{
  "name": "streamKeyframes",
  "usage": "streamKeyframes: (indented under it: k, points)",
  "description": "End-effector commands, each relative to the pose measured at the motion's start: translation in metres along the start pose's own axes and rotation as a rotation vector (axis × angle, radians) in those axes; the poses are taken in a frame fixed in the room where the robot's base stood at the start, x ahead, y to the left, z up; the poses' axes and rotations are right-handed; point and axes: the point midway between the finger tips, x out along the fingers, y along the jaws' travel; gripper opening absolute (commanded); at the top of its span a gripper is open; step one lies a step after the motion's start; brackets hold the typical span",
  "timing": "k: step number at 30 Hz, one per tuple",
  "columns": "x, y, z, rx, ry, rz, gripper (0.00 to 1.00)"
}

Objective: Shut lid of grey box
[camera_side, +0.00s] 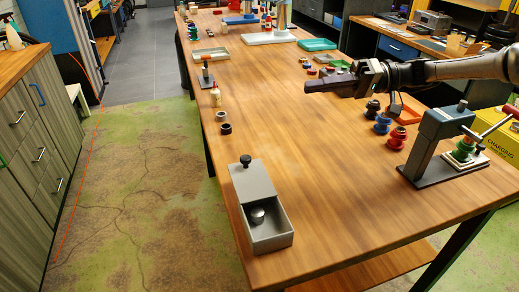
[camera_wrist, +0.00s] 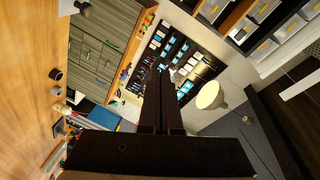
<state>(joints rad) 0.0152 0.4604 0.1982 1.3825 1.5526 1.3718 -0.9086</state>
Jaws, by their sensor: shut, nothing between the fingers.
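The grey box (camera_side: 272,243) stands on the near left part of the wooden table in the side view. Its grey lid (camera_side: 254,183), with a black knob (camera_side: 246,161), covers the back part and leaves the front part open. A small round metallic and dark object (camera_side: 257,215) shows inside the opening. My gripper (camera_side: 308,87) is shut and empty, held above the table, to the right of and beyond the box, pointing left. Its closed fingers also show in the wrist view (camera_wrist: 161,105). A grey piece at that view's top left edge may be part of the box.
Blue and red spools (camera_side: 382,124) stand at the right, beside a grey press (camera_side: 430,145). The tabletop (camera_side: 320,170) between box and press is clear.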

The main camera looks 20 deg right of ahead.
Motion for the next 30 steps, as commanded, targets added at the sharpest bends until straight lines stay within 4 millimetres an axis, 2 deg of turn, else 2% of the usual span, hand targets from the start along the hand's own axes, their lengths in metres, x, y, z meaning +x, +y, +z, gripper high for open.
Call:
streamKeyframes:
  k: [1,4,6,9,12,15,20,30]
  points:
    - [0.006,0.030,-0.008,0.042,0.022,-0.026,0.00]
    - [0.013,0.080,-0.016,0.118,0.060,-0.062,0.00]
    - [0.018,0.112,-0.015,0.168,0.074,-0.068,0.00]
    - [0.022,0.149,-0.004,0.225,0.071,-0.060,0.00]
    - [0.024,0.171,0.006,0.266,0.066,-0.052,0.00]
    - [0.026,0.179,0.010,0.282,0.063,-0.049,0.00]
    - [0.041,0.179,0.009,0.283,0.061,-0.048,0.00]
    - [0.106,0.176,0.006,0.283,0.059,-0.048,0.00]
